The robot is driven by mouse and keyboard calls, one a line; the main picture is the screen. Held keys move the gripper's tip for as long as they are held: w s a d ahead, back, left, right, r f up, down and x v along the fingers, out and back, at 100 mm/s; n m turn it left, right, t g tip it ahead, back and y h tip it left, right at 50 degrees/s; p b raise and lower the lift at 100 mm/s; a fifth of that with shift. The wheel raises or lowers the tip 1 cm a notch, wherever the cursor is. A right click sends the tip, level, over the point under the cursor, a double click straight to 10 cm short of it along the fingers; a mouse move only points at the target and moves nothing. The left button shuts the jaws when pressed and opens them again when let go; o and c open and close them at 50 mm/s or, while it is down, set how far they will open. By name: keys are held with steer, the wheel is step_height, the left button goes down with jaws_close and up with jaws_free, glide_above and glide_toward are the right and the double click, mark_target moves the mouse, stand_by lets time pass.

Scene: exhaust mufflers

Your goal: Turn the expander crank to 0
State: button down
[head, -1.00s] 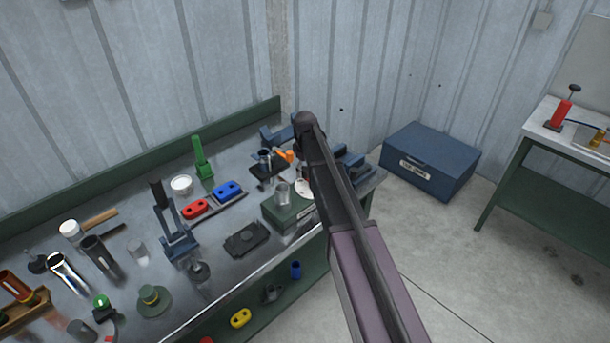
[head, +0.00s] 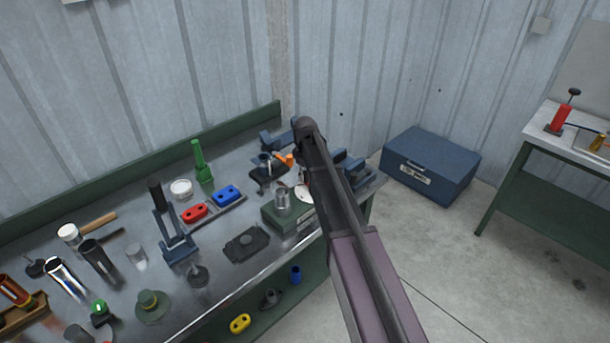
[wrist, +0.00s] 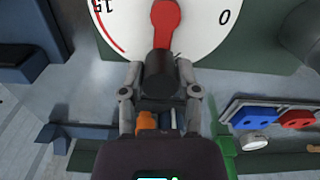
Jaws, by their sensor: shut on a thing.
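The expander's white dial (wrist: 205,35) fills the top of the wrist view, with a printed 0 at the right, a 15 at the left and a red arc by the 15. The red crank arm (wrist: 164,22) runs down the dial between these two marks, well away from the 0. My gripper (wrist: 160,72) is shut on the dark round crank handle (wrist: 159,80), with one finger on each side. In the head view the dial (head: 303,195) shows only in part on the green expander box (head: 284,217); my arm hides the gripper and handle.
Red and blue blocks (head: 228,194) lie on a tray left of the box. A green bottle-shaped tool (head: 201,163), a blue press (head: 177,245) and metal tubes crowd the bench. A blue chest (head: 430,168) stands on the floor at right.

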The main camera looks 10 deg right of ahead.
steer(key=shift+d, duration=0.1)
steer(key=m, duration=0.1)
steer(key=d+m, duration=0.1)
steer(key=m, duration=0.2)
steer(key=shift+w+d, duration=0.15)
steer(key=shift+w, duration=0.15)
steer(key=m, duration=0.1)
steer(key=d+m, duration=0.1)
steer(key=m, duration=0.2)
steer(key=shift+d+m, duration=0.3)
steer(key=shift+m, duration=0.1)
steer(key=m, duration=0.1)
steer(key=d+m, duration=0.1)
steer(key=m, duration=0.2)
steer(key=shift+s+d+m, duration=0.25)
steer(key=shift+s+m, duration=0.05)
steer(key=shift+s, duration=0.05)
steer(key=shift+s+d+m, duration=0.3)
steer(key=shift+m, duration=0.8)
steer(key=shift+s+d+m, duration=0.25)
steer(key=shift+d+m, duration=0.05)
steer(key=shift+m, duration=0.8)
steer(key=shift+c, duration=1.6)
jaws_free()
steer(key=shift+w, duration=0.15)
